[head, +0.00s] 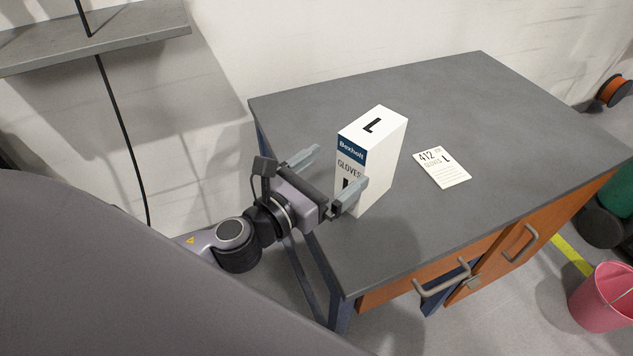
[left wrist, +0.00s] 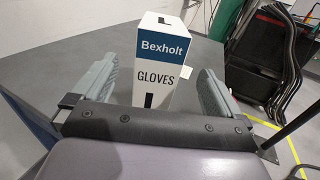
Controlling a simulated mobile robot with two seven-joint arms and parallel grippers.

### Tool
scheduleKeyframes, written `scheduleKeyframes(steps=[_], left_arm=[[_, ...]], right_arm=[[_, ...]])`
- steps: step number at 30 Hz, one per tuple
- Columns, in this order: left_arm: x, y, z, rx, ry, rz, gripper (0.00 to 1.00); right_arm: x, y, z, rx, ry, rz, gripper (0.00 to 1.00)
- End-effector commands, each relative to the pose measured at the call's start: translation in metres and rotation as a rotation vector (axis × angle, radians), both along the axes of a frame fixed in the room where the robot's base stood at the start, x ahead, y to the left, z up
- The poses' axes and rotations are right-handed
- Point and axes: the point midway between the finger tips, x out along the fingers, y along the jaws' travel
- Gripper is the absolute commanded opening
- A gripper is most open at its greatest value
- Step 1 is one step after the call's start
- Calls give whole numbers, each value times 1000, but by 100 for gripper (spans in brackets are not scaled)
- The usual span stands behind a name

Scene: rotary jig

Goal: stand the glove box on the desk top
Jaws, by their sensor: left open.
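The glove box (head: 378,158) is a tall white carton with a blue "Bexholt" band and the words "GLOVES" and "L". It stands upright on the grey desk top (head: 470,95), near the left side. My left gripper (head: 335,172) is open at the box's printed face, with one finger to each side of it. In the left wrist view the box (left wrist: 162,68) stands between the two spread fingers, with a gap on each side. Its lower part is hidden behind the gripper there. My right gripper is in neither view.
A white card (head: 441,168) marked "412" and "L" lies flat on the desk, right of the box. Desk top behind and right is clear. Orange drawers with handles (head: 442,280) face front. A pink bucket (head: 603,298) stands on the floor at right; a grey shelf (head: 95,38) is at upper left.

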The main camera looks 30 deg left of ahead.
Motion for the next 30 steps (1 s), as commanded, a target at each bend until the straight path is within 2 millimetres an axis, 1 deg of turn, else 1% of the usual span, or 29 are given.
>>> scheduleKeyframes(steps=[1, 3, 6, 10, 27, 30], left_arm=[[-8, 2, -1, 2, 1, -2, 100], [-16, 4, -2, 1, 2, -1, 100], [-25, 7, -1, 1, 1, 0, 100], [-32, 9, -1, 1, 1, -1, 100], [-34, 9, 1, 1, -1, 0, 100], [-34, 10, -2, -33, 18, 4, 100]], right_arm=[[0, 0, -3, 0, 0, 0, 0], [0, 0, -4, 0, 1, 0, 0], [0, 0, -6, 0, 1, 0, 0], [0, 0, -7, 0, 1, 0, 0], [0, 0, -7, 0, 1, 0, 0], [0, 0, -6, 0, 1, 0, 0]])
